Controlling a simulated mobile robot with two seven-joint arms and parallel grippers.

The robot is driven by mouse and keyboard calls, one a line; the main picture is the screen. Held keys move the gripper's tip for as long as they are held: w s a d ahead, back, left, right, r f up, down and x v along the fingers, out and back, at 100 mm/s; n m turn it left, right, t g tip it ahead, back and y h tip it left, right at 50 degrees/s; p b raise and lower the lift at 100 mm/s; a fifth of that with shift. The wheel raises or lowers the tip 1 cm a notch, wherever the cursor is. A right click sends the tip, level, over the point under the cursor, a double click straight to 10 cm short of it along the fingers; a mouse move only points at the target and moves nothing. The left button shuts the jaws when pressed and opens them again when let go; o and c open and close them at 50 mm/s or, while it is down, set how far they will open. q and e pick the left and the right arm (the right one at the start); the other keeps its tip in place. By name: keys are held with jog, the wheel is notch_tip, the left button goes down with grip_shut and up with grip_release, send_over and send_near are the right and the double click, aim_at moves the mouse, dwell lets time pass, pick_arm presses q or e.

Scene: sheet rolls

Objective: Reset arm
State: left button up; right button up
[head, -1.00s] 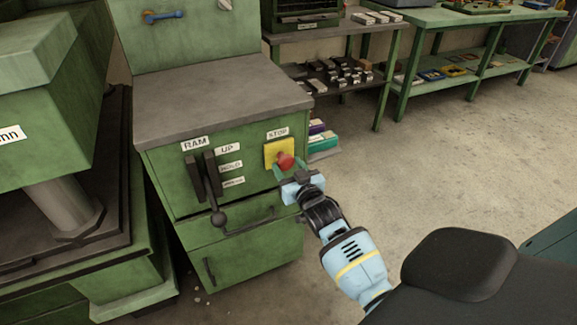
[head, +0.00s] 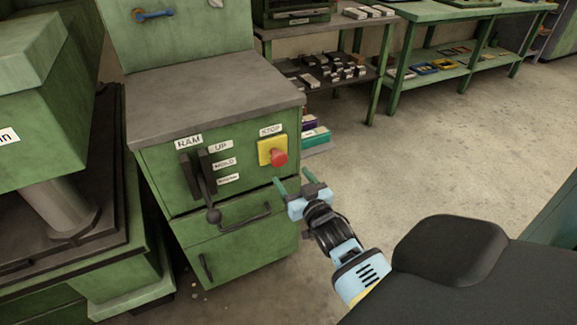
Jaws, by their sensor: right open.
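My right gripper (head: 297,185) is open and empty, just in front of the green control cabinet's right side. It sits below the red stop button (head: 279,158), apart from it in the picture. The button is on a yellow plate (head: 266,147) under a STOP label. The black ram lever (head: 205,185) with a ball end hangs down beside the UP and HOLD labels; the lowest label is too small to read. My left gripper does not show.
The green cabinet (head: 245,235) has a grey top and dark handles. A green press (head: 60,185) stands at the left. Workbenches (head: 440,14) with shelves of small parts stand at the back. The concrete floor (head: 450,140) at the right is clear.

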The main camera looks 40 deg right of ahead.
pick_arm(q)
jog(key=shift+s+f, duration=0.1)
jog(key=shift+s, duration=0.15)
pick_arm(e)
jog(key=shift+s, duration=0.35)
